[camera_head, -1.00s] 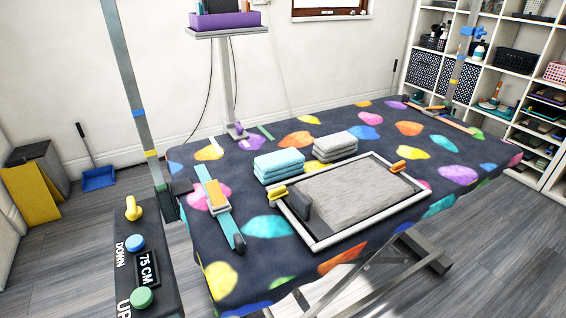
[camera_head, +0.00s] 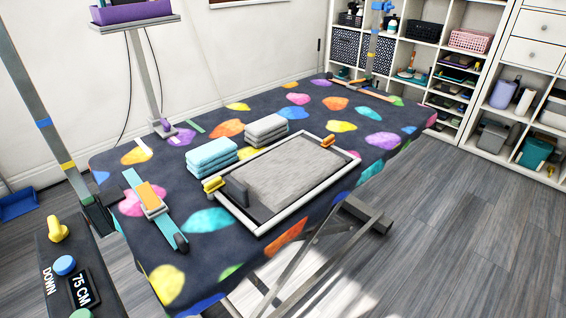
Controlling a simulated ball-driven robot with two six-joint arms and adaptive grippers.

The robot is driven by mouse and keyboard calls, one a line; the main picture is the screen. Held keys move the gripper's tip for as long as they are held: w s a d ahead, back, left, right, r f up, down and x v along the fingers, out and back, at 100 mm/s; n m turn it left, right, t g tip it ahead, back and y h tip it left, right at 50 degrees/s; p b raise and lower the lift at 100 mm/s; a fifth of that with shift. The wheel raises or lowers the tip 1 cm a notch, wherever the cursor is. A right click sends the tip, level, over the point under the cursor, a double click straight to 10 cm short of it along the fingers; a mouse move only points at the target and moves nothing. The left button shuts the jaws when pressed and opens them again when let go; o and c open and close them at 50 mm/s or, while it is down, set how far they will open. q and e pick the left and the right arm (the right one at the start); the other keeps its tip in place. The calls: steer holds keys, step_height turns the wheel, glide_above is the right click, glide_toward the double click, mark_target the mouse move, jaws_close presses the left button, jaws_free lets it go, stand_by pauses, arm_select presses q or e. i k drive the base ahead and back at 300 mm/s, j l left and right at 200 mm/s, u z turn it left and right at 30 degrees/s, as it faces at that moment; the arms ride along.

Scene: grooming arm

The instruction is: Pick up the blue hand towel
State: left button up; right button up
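The blue hand towel (camera_head: 212,156) is a folded, light blue stack on the grooming table (camera_head: 185,252), which has a dark top with colourful blotches. It lies left of a folded grey towel stack (camera_head: 267,130) and behind a framed tray (camera_head: 262,229). Neither of my grippers shows in the head view.
A blue strap tool with an orange part (camera_head: 150,195) lies left of the towel. The tray holds a grey mat (camera_head: 295,172), with yellow and orange clips at its rim. A post (camera_head: 42,118) rises at the table's left edge. Shelves (camera_head: 450,60) stand behind right. Grey floor is clear at right.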

mark_target(203, 161)
steer(key=k+j+z, duration=0.2)
steer(key=k+j, duration=0.15)
steer(key=k+j+z, duration=0.25)
steer(key=k, duration=0.3)
steer(key=k+j+z, duration=0.2)
steer(key=k, duration=0.3)
